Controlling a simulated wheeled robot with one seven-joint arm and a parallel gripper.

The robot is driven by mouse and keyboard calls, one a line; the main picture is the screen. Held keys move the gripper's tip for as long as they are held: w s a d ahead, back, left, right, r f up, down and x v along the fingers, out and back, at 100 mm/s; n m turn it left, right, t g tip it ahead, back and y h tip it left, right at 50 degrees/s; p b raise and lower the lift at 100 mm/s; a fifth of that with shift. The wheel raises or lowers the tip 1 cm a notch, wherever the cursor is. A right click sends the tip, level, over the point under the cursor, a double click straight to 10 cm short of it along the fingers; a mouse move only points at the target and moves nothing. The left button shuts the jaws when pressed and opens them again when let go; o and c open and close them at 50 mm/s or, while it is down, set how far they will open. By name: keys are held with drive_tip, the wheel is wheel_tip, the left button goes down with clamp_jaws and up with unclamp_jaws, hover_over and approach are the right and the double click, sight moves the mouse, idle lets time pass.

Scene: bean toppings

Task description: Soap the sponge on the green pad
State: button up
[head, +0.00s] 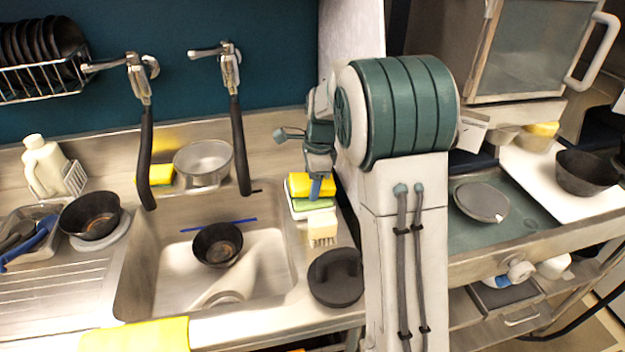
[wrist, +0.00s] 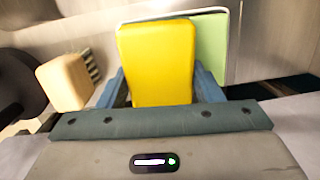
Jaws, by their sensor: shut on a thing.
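My gripper (wrist: 160,88) is shut on a yellow sponge (wrist: 155,50), with its blue fingers on both sides of it in the wrist view. In the head view the sponge (head: 299,182) sits over the green pad (head: 312,206), at the right rim of the sink. The green pad (wrist: 213,48) shows behind and to the right of the sponge in the wrist view. I cannot tell whether the sponge touches the pad. My fingers (head: 315,188) partly cover the sponge in the head view.
A brush (head: 322,229) and a dark round tool with a handle (head: 335,277) stand just in front of the pad. The sink (head: 262,260) holds a dark bowl (head: 217,245). Another yellow sponge (head: 160,174) and a metal pot (head: 203,163) are behind the sink.

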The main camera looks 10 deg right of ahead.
drive_tip(key=shift+f+b, duration=0.4)
drive_tip(key=shift+f, duration=0.6)
idle(1.6)
drive_tip(key=shift+r, duration=0.15)
drive_tip(key=shift+r+p, duration=2.9)
drive_tip(key=shift+r, duration=0.55)
